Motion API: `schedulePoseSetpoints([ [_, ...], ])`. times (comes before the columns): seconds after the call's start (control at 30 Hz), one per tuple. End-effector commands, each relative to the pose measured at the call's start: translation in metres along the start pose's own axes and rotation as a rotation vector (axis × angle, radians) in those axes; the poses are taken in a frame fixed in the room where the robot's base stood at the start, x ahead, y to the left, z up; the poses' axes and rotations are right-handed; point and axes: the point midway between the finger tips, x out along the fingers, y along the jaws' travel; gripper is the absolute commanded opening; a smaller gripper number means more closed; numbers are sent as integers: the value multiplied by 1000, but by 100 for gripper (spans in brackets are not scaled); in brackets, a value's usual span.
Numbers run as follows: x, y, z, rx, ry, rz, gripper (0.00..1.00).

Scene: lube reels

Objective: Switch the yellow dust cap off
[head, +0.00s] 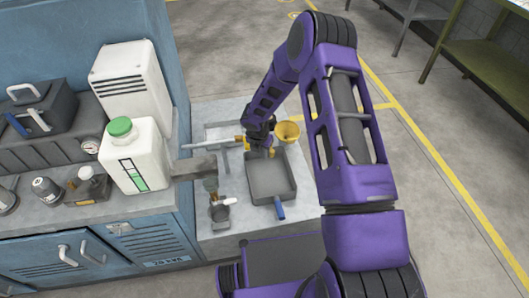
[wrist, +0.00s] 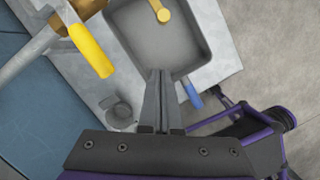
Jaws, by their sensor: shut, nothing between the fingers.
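A yellow lever-like part (wrist: 92,50) sits beside a grey pipe (wrist: 28,58) at the upper left of the wrist view. In the head view a yellow piece (head: 240,140) shows at the end of the pale pipe, left of my gripper. I cannot tell for sure which yellow part is the dust cap. My gripper (wrist: 158,72) is shut and empty, its fingers together over the edge of the grey tray (wrist: 187,55). The yellow lever is left of the fingertips and apart from them. In the head view my wrist hides part of the fixture.
A yellow cup-shaped piece (head: 288,133) stands just right of my wrist. A white jug with a green cap (head: 133,160) and a small grey fitting (head: 219,210) stand to the left. Open floor lies right.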

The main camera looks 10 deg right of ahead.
Motion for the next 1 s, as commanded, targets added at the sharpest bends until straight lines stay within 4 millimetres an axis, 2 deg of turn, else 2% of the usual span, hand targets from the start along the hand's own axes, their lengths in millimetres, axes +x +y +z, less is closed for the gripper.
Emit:
schedulePoseSetpoints([
  [0.1, 28, -1, -2, -1, 3, -2, 0],
  [0.37, 83, -1, -2, 0, 2, -1, 0],
  [0.5, 85, -1, 24, 6, -1, 1, 0],
  [0.63, 88, 0, 34, 3, -1, 0, 0],
  [1.0, 88, 0, 39, -1, -1, 0, 0],
])
